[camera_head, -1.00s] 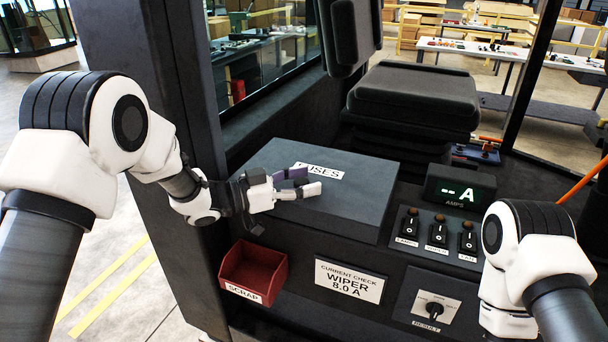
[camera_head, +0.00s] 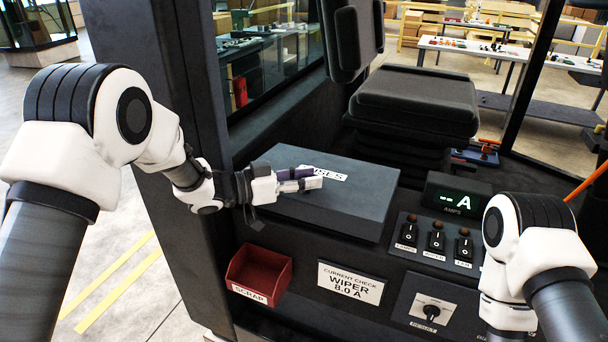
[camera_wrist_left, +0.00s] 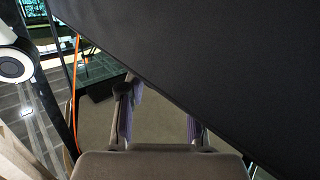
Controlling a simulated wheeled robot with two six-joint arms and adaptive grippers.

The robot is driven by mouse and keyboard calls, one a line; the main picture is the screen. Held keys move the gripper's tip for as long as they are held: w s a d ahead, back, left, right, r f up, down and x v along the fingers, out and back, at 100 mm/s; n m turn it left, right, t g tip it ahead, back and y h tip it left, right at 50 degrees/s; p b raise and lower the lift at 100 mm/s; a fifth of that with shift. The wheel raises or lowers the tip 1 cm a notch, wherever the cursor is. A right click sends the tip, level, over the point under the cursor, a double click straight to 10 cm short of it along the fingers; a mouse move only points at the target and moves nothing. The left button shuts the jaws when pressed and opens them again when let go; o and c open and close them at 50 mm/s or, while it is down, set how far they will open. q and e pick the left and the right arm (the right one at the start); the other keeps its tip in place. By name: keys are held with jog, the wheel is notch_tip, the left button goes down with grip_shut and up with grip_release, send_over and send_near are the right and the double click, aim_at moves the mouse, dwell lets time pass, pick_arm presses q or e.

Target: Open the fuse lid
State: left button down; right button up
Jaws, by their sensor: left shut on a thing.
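The fuse lid (camera_head: 350,205) is the large dark grey top of the box in the middle of the head view. It looks flat and closed, with a white FUSES label (camera_head: 336,174) partly hidden by my gripper. My left gripper (camera_head: 312,181) reaches over the lid from the left, its fingers close together beside the label. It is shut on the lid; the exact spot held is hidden. In the left wrist view the lid's dark face (camera_wrist_left: 220,60) fills the upper right, and the purple-padded fingers (camera_wrist_left: 160,122) stand apart below it. My right gripper is out of view.
A red SCRAP bin (camera_head: 259,276) hangs at the front left. An amps display (camera_head: 458,196), switches (camera_head: 436,238) and a RESULT knob (camera_head: 431,311) are on the right of the console. The seat (camera_head: 415,103) stands behind the box, and a dark pillar (camera_head: 165,90) rises left of it.

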pick_arm(q)
jog(key=shift+n+g+y, duration=0.5)
jog(key=shift+n+y, duration=0.2)
jog(key=r+p, duration=0.1)
jog(key=p, duration=0.1)
jog(key=w+r+p, duration=0.1)
jog(key=r+p, duration=0.3)
jog(key=shift+w+d+r, duration=0.15)
jog(key=shift+w+d, duration=0.15)
jog(key=shift+w+d+r+n+g+y+p, duration=0.25)
jog(key=shift+w+r+n+g, duration=0.1)
jog(key=shift+w+r, duration=0.25)
jog(key=shift+w+d+r+n+g+y+p, duration=0.1)
jog(key=shift+w+r+n+g+y+p, duration=0.15)
jog(key=shift+w+r, duration=0.3)
jog(key=shift+w+d+r+n+g+y+p, duration=0.1)
jog(key=shift+w+d+r+n+g+y, duration=0.1)
jog(key=shift+w+r+n+g, duration=0.25)
jog(key=shift+r, duration=0.15)
